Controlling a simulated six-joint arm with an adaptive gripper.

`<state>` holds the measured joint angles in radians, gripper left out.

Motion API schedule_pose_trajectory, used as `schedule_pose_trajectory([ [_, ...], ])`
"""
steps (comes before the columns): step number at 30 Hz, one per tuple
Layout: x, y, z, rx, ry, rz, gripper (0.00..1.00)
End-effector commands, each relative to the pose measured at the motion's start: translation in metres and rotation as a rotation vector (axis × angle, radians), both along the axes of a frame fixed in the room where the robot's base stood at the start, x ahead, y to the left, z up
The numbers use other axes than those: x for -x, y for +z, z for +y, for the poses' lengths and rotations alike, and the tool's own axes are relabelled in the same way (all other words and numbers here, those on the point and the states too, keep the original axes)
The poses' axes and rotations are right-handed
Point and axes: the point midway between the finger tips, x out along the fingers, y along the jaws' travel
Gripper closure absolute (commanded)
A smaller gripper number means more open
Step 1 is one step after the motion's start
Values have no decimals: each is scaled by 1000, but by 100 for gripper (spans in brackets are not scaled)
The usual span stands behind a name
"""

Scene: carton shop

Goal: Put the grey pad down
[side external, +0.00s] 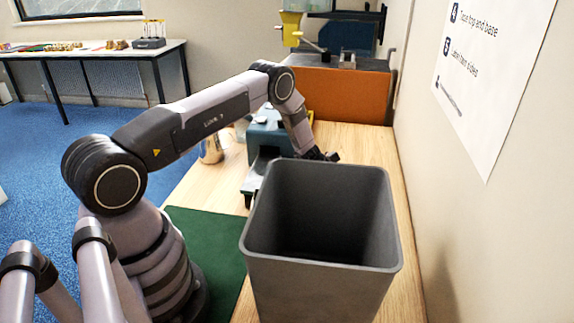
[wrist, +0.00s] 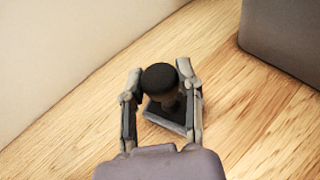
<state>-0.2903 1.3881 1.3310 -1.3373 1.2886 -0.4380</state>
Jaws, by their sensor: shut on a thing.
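In the wrist view, my gripper (wrist: 160,80) is shut on the grey pad (wrist: 168,117), which has a flat grey base and a round black knob on top. The fingers are on either side of the knob. The pad's base is just over the wooden bench; I cannot tell whether it touches. In the side external view, my gripper (side external: 328,156) is behind the far rim of the grey bin, mostly hidden, and the pad is not visible there.
A tall, open grey bin (side external: 320,285) stands on the wooden bench (side external: 348,138); its side also shows in the wrist view (wrist: 285,38). A wall runs along the right. A blue-grey device (side external: 264,138) stands left of my gripper. Bare wood surrounds the pad.

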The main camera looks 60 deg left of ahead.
Motion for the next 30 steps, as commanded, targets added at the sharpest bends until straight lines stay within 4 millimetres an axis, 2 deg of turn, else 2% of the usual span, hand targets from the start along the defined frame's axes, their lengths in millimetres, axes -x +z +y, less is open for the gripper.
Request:
schedule_pose_trajectory([
  [7,0,-2,0,1,0,0,100],
  [8,0,-1,0,0,0,0,62],
  [13,0,-1,0,0,0,0,40],
  [23,0,1,0,0,0,0,40],
  [26,1,5,10,1,3,0,40],
  [30,5,14,34,1,4,-1,40],
])
